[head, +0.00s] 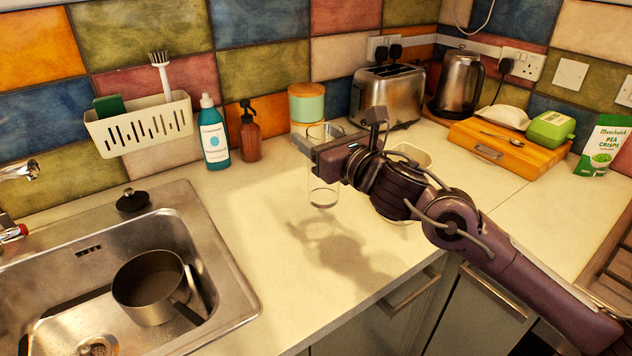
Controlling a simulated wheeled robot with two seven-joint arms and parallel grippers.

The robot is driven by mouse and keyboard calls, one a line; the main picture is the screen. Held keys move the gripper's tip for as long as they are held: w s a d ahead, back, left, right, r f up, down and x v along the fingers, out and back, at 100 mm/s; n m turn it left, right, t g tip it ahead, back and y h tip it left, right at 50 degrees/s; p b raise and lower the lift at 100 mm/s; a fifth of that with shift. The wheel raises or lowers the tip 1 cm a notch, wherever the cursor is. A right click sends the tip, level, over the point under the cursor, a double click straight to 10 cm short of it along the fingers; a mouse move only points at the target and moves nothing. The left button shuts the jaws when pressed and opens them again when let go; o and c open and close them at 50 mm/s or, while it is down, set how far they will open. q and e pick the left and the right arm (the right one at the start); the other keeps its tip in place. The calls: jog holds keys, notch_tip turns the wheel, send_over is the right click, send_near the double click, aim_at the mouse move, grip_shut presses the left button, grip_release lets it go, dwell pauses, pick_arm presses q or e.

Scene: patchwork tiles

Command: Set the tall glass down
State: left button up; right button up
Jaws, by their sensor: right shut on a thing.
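The tall glass (322,190) is clear and upright, near the middle of the head view above the pale worktop (275,225). My right gripper (324,147) reaches in from the right and is shut on the upper part of the glass, hiding some of its side. I cannot tell for sure whether the base of the glass touches the worktop. The shadow of my arm falls on the worktop in front of it. My left gripper is not in view.
A cream dish (412,152) is partly behind my arm. A sink (215,290) with a pot (148,285) lies left. The front worktop is clear.

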aim_at(319, 182)
notch_tip(319, 182, down, 9)
jog(key=shift+f+p, duration=0.15)
jog(key=shift+p, duration=0.2)
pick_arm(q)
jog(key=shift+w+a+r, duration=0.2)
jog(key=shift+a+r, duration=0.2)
pick_arm(e)
jog(key=shift+f, duration=0.1)
jog(key=shift+f+b, duration=0.2)
jog(key=shift+b, duration=0.1)
jog(key=o, duration=1.5)
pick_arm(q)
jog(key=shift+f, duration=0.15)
